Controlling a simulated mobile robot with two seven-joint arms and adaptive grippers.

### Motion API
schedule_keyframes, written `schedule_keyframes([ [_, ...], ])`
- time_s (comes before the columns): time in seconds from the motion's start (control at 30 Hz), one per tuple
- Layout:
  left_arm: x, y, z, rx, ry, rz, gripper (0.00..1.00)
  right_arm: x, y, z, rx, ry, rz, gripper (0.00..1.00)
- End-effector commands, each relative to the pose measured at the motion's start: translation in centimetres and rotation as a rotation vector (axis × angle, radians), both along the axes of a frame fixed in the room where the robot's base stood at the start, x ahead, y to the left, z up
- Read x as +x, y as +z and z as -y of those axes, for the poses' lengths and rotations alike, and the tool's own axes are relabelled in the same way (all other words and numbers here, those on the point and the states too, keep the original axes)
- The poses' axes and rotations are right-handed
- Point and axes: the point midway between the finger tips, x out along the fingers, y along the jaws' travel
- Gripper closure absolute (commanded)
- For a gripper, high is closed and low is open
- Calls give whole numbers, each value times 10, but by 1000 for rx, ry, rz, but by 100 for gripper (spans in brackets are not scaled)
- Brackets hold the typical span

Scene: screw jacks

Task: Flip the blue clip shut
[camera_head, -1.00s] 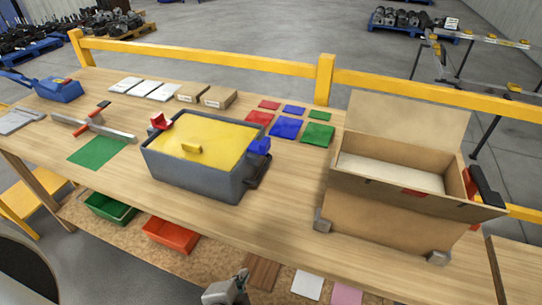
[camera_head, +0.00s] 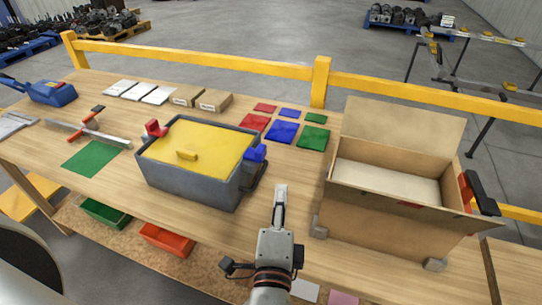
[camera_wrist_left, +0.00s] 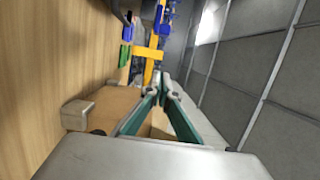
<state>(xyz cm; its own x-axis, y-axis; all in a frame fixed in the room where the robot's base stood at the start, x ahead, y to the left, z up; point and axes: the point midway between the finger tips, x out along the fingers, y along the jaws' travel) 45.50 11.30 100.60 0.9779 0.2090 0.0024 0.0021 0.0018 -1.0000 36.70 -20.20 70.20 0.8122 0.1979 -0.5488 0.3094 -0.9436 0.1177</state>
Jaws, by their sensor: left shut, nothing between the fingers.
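The blue clip (camera_head: 255,153) sticks up and outward at the right end of the grey box (camera_head: 190,190). The box has a yellow lid (camera_head: 205,140) with a small yellow handle. A red clip (camera_head: 156,129) stands at its left end, also tilted up. My left gripper (camera_head: 281,192) is shut and empty, pointing away over the table, right of the grey box and below the blue clip in the picture. It is apart from the clip. In the left wrist view its teal fingers (camera_wrist_left: 164,88) come together at the tips. My right gripper is not in view.
An open cardboard box (camera_head: 385,220) stands close to the right of my left gripper. Red, blue and green squares (camera_head: 283,131) lie behind. A yellow rail (camera_head: 200,60) runs along the table's back. Bare wooden table lies between the grey box and the cardboard box.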

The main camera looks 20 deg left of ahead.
Motion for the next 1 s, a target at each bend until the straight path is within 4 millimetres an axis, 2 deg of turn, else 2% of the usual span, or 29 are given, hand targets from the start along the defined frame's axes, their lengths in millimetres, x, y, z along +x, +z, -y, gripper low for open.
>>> schedule_keyframes([
  [0.37, 6, 0, -1, 0, 0, -1, 100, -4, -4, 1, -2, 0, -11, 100],
  [0.57, 36, 1, -8, -1, 0, 1, 100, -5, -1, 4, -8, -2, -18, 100],
  [0.9, 101, 0, -22, 1, 2, 0, 100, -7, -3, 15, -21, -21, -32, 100],
  [1.0, 98, -1, -39, 3, 0, -4, 100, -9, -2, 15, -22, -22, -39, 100],
])
